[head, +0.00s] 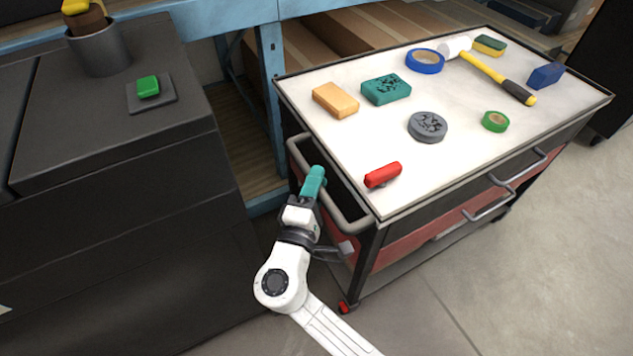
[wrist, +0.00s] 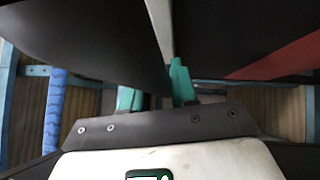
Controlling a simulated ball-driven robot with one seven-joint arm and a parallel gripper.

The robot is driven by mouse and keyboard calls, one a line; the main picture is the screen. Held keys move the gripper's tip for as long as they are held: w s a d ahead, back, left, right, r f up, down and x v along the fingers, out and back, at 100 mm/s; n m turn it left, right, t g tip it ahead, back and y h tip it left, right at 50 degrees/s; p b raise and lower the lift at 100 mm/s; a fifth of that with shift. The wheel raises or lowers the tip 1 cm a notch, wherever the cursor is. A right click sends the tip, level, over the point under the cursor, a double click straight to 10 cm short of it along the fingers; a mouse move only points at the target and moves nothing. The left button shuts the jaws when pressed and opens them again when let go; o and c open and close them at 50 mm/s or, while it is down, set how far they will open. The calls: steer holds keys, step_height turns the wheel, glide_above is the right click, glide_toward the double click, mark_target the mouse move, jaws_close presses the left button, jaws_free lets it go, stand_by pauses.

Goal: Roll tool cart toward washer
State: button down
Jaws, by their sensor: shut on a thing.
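The tool cart (head: 455,150) stands at the right in the head view, with a white top, a dark frame, red drawer fronts and a grey push handle (head: 351,208) on its left end. My gripper (head: 313,182) is at that handle, its teal fingers shut on the bar.
A wooden block (head: 335,100), a teal block (head: 386,90), a red-handled tool (head: 383,175), a hammer (head: 497,79) and tape rolls lie on the cart top. A blue rack (head: 270,75) stands close behind. Open concrete floor (head: 540,270) lies at the right front.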

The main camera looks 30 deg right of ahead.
steer(key=a+b, duration=0.1)
steer(key=a, duration=0.5)
steer(key=shift+a, duration=0.2)
steer(key=c, duration=1.2)
jaws_free()
steer(key=shift+a, duration=0.15)
steer(key=shift+o, duration=1.1)
steer(key=shift+s, duration=0.1)
steer(key=v, duration=1)
steer(key=shift+s, duration=0.3)
steer(key=shift+f, duration=0.1)
